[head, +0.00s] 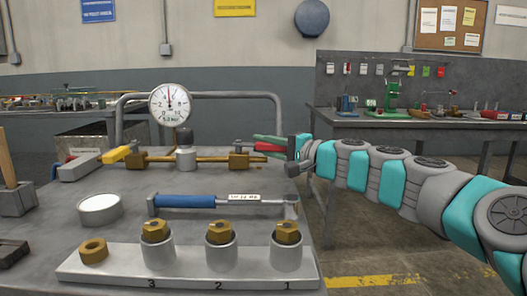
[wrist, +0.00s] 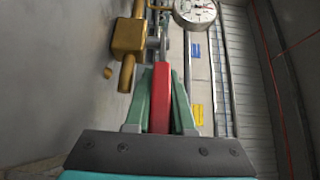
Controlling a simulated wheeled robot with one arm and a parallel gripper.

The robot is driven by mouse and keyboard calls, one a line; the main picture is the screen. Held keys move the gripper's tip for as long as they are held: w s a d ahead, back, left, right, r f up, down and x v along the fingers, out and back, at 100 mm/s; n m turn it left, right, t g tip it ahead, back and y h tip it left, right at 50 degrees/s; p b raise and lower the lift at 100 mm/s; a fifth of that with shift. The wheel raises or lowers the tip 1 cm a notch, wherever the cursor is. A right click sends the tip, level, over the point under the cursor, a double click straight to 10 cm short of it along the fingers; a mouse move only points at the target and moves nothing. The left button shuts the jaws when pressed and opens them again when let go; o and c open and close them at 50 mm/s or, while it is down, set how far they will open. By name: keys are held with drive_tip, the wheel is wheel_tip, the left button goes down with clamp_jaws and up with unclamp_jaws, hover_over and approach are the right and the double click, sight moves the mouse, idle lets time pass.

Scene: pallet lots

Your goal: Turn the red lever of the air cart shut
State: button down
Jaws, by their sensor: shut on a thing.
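The red lever (head: 268,147) sticks out to the right from the brass valve (head: 238,160) at the right end of the pipe on the cart (head: 220,183). It lies roughly in line with the pipe. My gripper (head: 262,142) reaches in from the right, its green fingers shut around the red lever. In the wrist view the red lever (wrist: 160,98) is between the two green fingers (wrist: 160,72), and the brass valve (wrist: 128,38) is ahead and left. A round gauge (head: 170,104) stands above the pipe, its needle near the top of the dial.
A yellow lever (head: 118,153) is on the pipe's left end. A blue-handled torque wrench (head: 200,201) and a numbered rack (head: 190,270) with brass fittings lie nearer. A grey tube rail (head: 220,95) stands behind. A workbench (head: 420,122) is at the back right.

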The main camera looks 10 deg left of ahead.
drive_tip(key=shift+s+a+f+m+t+h+b, duration=0.1)
drive_tip(key=shift+s+m+t+h+b, duration=0.45)
drive_tip(key=shift+m+t+h, duration=0.55)
drive_tip(key=shift+s+m+t+h+b, duration=0.4)
drive_tip(key=shift+s+m+t+h, duration=0.3)
drive_tip(key=shift+t, duration=0.7)
drive_tip(key=shift+w+m, duration=0.15)
drive_tip(key=shift+m, duration=0.15)
drive_tip(key=c, duration=0.8)
unclamp_jaws()
drive_tip(key=shift+o, duration=0.2)
drive_tip(key=v, duration=0.7)
drive_tip(key=shift+s+d, duration=0.25)
drive_tip(key=shift+s, duration=0.1)
